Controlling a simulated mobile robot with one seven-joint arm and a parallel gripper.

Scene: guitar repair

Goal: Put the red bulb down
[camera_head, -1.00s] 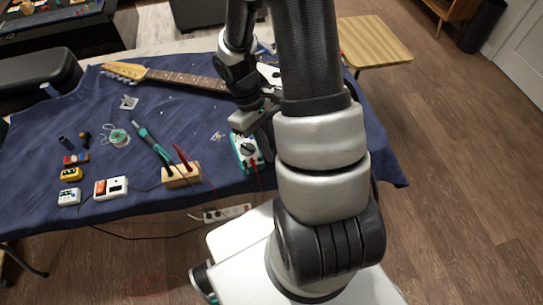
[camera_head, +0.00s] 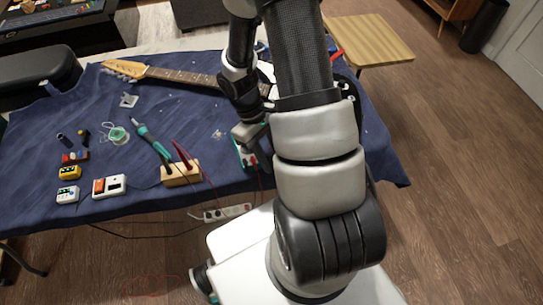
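I cannot make out a red bulb anywhere in the head view. My gripper (camera_head: 250,132) hangs over the blue cloth near the front right of the table, right above a teal-and-white meter (camera_head: 240,152) and covering most of it. My arm hides the gripper's fingertips, so I cannot tell whether it is open or holding something.
A guitar neck (camera_head: 175,77) lies across the back of the cloth-covered table (camera_head: 190,110). A soldering iron (camera_head: 152,142), a wooden block with red probes (camera_head: 181,174), a solder spool (camera_head: 117,135) and several small pedals (camera_head: 68,172) lie left. A wooden stool (camera_head: 370,40) stands at the back right.

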